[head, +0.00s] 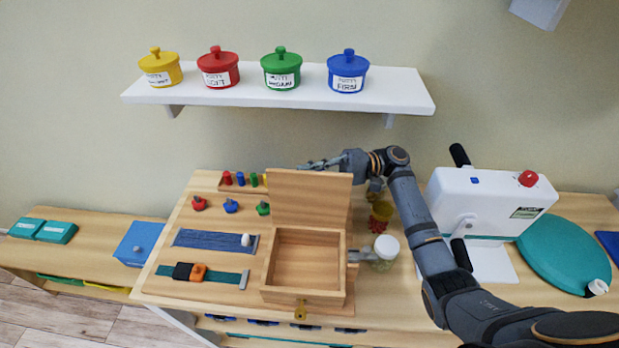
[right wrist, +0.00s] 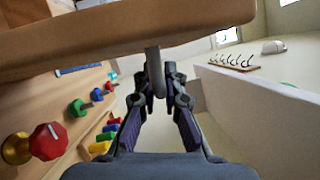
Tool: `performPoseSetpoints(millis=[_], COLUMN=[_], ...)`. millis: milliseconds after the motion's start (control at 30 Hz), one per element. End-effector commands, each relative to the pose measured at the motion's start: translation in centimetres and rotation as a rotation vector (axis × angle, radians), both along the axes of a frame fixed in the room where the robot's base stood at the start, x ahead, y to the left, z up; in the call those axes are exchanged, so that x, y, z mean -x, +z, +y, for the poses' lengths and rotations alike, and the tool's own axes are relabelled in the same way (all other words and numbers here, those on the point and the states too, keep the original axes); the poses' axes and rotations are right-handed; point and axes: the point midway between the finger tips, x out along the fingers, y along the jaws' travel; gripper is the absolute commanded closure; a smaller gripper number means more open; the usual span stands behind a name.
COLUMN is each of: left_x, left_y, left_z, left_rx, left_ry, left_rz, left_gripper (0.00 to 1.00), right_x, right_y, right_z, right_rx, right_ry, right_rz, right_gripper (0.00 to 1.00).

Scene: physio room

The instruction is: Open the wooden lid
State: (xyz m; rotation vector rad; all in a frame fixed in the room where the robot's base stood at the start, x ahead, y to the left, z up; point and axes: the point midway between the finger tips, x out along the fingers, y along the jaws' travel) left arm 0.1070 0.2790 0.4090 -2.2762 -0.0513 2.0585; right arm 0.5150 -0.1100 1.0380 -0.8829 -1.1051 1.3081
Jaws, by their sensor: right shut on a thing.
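The wooden lid (head: 312,198) stands raised and roughly upright at the back of the wooden box (head: 332,297). The box is open and its inside looks empty. A brass latch piece (head: 300,310) shows at the box's front. My right gripper (head: 310,165) reaches in behind the lid's top edge, which partly hides it. In the right wrist view the right gripper (right wrist: 156,88) is shut on a grey metal loop handle (right wrist: 153,70) that hangs from a wooden edge, seemingly the lid's (right wrist: 150,35). My left gripper is not in view.
A lidded jar (head: 385,252) stands close right of the box. A white crank machine (head: 490,205) stands right of my arm. Left of the box are coloured knobs (head: 231,206) and straps (head: 215,240). A shelf (head: 300,97) with several pots hangs above.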

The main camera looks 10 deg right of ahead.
Motion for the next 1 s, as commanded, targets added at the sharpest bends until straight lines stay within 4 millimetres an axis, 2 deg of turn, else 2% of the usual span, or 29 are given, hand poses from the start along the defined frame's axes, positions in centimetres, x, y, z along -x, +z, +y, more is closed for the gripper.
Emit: performPoseSetpoints(millis=[200,667,700,867,1000], left_x=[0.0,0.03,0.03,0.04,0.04], left_y=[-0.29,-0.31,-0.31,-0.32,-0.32], left_z=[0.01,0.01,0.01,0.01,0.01], left_rx=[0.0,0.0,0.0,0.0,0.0], left_ry=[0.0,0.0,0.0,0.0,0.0], left_rz=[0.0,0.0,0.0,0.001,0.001], left_gripper=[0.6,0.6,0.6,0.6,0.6], right_x=[-0.66,-0.8,-0.79,-0.79,-0.78], right_y=[-0.34,-0.4,-0.39,-0.4,-0.41], right_z=[-0.2,-0.25,-0.25,-0.25,-0.25], right_rx=[-0.017,-0.02,-0.02,-0.02,-0.02], right_ry=[-0.001,-0.001,-0.001,-0.001,-0.001], right_rz=[0.05,0.062,0.061,0.061,0.061], right_gripper=[1.0,1.0,0.9,0.68,0.68])
